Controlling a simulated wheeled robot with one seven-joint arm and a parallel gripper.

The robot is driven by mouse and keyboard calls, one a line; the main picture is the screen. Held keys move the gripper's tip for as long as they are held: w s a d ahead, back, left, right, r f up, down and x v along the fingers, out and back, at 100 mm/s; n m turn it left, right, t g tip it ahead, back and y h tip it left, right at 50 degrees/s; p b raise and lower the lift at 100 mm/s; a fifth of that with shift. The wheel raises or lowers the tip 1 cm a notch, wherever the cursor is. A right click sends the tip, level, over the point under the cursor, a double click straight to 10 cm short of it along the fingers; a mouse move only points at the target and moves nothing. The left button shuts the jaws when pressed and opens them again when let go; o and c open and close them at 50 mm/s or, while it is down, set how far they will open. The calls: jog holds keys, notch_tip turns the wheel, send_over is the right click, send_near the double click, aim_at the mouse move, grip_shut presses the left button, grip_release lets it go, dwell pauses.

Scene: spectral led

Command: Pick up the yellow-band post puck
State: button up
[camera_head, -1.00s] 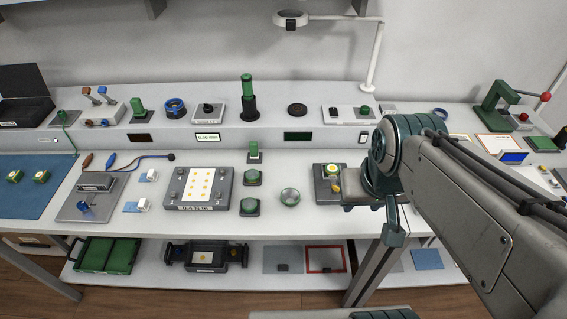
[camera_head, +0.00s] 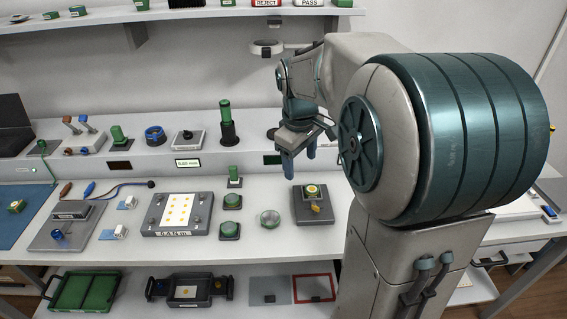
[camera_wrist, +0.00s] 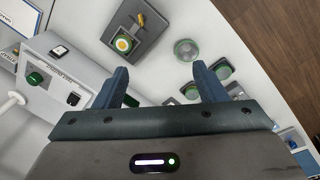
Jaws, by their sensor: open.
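The puck also shows in the wrist view (camera_wrist: 123,44), on the grey fixture (camera_wrist: 134,12) at the upper left. It appears to be the yellow-band post puck, though I cannot make out a band on its side. My gripper (camera_head: 298,158) is open and empty, raised above and behind the fixture. In the wrist view its two blue fingers (camera_wrist: 163,78) point toward the bench, with the puck beyond the left fingertip.
A clear glass dish (camera_head: 270,218) and green-topped round pieces (camera_head: 231,201) stand left of the fixture. A grey plate with a yellow-dotted sheet (camera_head: 155,228) lies farther left. Another yellow-topped puck (camera_head: 17,206) is on the blue mat.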

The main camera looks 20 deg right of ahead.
jog(key=w+d+f+n+g+y+b, duration=0.1)
jog(key=w+d+f+n+b, duration=0.15)
jog(key=w+d+f, duration=0.45)
jog(key=p, duration=0.1)
send_over(313, 189)
jog(key=shift+n, duration=0.45)
notch_tip(313, 189, down, 7)
jog(key=shift+s+d, duration=0.1)
jog(key=shift+s, duration=0.05)
jog(key=f, duration=0.3)
jog(key=f+p, duration=0.1)
jog(key=f, duration=0.1)
jog(key=shift+w+a+f, duration=0.2)
jog(key=shift+w, duration=0.15)
jog(key=shift+s+f, duration=0.15)
jog(key=shift+s+f, duration=0.1)
jog(key=c, duration=1.1)
